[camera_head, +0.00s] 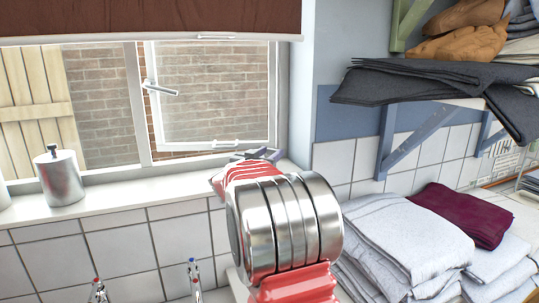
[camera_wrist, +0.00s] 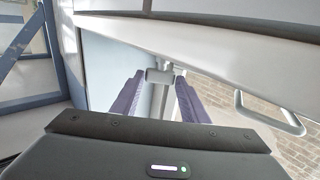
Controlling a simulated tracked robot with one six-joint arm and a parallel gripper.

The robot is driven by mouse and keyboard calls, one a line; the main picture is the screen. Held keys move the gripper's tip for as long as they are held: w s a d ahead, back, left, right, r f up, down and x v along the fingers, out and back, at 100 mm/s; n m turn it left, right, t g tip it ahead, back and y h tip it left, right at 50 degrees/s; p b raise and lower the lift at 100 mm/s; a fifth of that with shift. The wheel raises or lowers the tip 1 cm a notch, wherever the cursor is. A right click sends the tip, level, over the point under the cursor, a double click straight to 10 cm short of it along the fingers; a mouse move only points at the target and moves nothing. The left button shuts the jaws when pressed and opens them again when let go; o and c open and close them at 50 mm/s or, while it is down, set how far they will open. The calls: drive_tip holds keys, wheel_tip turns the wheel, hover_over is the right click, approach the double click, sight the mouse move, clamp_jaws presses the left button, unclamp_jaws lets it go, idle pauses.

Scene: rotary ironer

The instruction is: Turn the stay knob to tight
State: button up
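My gripper (camera_head: 262,154) is at the lower right corner of the window in the head view, above the sill. Its two purple-grey fingers also show in the wrist view (camera_wrist: 159,82), open and spread apart. Between them is a grey metal fitting (camera_wrist: 160,75) with a short crosspiece on an upright stem, seemingly the stay knob. A gap shows between each finger and the stem, so I see no grip on it. The white window frame (camera_wrist: 200,62) runs diagonally just behind. In the head view my arm and fingers hide the knob.
The window sash (camera_head: 215,95) has a pull handle (camera_head: 225,144) left of my gripper and a lever handle (camera_head: 160,88) higher up. A metal canister (camera_head: 60,177) stands on the sill (camera_head: 150,190). Folded linen (camera_head: 410,235) and a bracketed shelf are at right.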

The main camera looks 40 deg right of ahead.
drive_tip(key=c, duration=0.6)
drive_tip(key=shift+w+g, duration=0.1)
drive_tip(key=shift+g, duration=0.2)
drive_tip(key=shift+w+a+m+g+h, duration=0.1)
drive_tip(key=shift+m+g+h, duration=0.3)
drive_tip(key=shift+m+g, duration=0.45)
drive_tip(key=o, duration=1)
drive_tip(key=shift+o, duration=0.2)
drive_tip(key=v, duration=1.4)
